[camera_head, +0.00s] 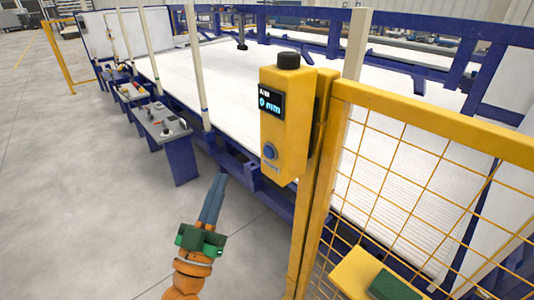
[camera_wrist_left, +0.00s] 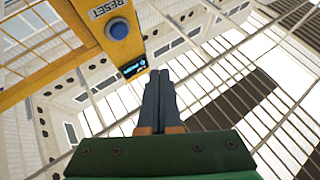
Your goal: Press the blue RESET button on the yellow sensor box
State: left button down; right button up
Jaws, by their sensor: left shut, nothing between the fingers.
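The yellow sensor box (camera_head: 286,120) is mounted on a yellow fence post in the head view. It has a black cap on top, a small display reading "0 mm" and the blue RESET button (camera_head: 270,152) low on its front face. In the left wrist view the blue button (camera_wrist_left: 118,29) shows beside the label RESET, at the upper left. My left gripper (camera_head: 219,178) is shut and empty, its fingers pointing up, to the left of and a little below the button, apart from the box. The shut fingers also show in the left wrist view (camera_wrist_left: 158,75). My right gripper is not in view.
A yellow mesh fence (camera_head: 430,150) stands to the right of the box. Behind it lies a large white bed with a blue frame (camera_head: 240,165). Grey control desks (camera_head: 160,122) stand at the left. The grey floor at the lower left is open.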

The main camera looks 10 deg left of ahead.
aim_at(269, 153)
pick_arm(q)
jog(key=shift+s+r, duration=0.15)
jog(key=shift+r, duration=0.35)
jog(key=w+d+b, duration=0.2)
jog(key=w+d, duration=0.3)
jog(key=w, duration=0.2)
jog(key=shift+d, duration=0.2)
dwell(1.9)
jog(key=shift+w+d, duration=0.25)
jog(key=shift+w, duration=0.1)
